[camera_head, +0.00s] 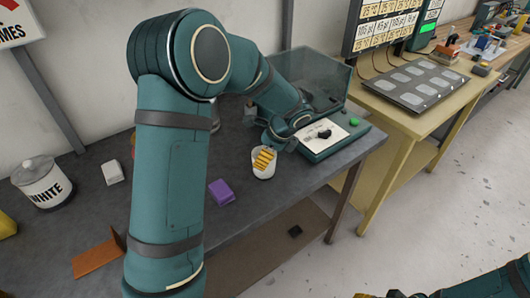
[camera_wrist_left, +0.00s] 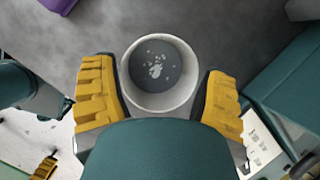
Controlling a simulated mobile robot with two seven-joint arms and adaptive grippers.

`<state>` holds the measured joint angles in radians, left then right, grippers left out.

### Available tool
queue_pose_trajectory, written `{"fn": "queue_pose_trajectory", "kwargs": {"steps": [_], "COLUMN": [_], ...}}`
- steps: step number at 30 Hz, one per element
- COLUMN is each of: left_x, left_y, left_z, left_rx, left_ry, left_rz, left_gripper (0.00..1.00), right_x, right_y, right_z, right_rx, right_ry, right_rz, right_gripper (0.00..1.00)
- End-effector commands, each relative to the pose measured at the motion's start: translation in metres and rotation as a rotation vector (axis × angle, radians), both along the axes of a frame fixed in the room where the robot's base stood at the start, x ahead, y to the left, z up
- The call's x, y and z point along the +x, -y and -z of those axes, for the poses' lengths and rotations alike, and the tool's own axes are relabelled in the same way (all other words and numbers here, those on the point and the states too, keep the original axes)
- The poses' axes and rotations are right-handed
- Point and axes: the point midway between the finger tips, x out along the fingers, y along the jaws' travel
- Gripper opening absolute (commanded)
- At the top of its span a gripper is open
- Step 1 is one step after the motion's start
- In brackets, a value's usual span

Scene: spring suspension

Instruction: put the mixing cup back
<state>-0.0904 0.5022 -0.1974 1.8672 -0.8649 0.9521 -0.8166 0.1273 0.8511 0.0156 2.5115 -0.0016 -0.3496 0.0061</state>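The mixing cup (camera_head: 263,170) is a white, round, open cup above or on the dark bench, just left of the teal machine; I cannot tell whether it touches the bench. In the left wrist view the cup (camera_wrist_left: 160,75) has grey contents with pale flecks. My left gripper (camera_head: 265,157) has its yellow fingers on opposite sides of the cup; in the wrist view both fingers (camera_wrist_left: 160,95) meet its wall. My right gripper (camera_head: 378,295) barely shows at the bottom edge, and its fingers are mostly cut off.
The teal machine (camera_head: 325,146) has a clear cover, a black knob and a green button. Bench space right of the purple block is clear.

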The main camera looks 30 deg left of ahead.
Motion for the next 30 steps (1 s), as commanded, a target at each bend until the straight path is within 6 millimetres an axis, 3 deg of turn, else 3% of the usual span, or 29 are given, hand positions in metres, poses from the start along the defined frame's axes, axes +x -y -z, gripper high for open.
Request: {"fn": "queue_pose_trajectory", "kwargs": {"steps": [14, 30], "left_x": [0.0, 0.003], "left_y": [0.002, 0.041], "left_z": [-0.008, -0.097], "left_rx": [0.0, 0.0], "left_ry": [0.001, 0.001], "left_rz": [0.0, 0.0], "left_gripper": [0.97, 0.97], "right_x": [0.001, 0.007], "right_y": [0.0, 0.001], "right_z": [-0.003, -0.023], "right_rx": [0.0, -0.003], "right_ry": [0.002, 0.015], "right_rz": [0.002, 0.012], "right_gripper": [0.47, 0.47]}}
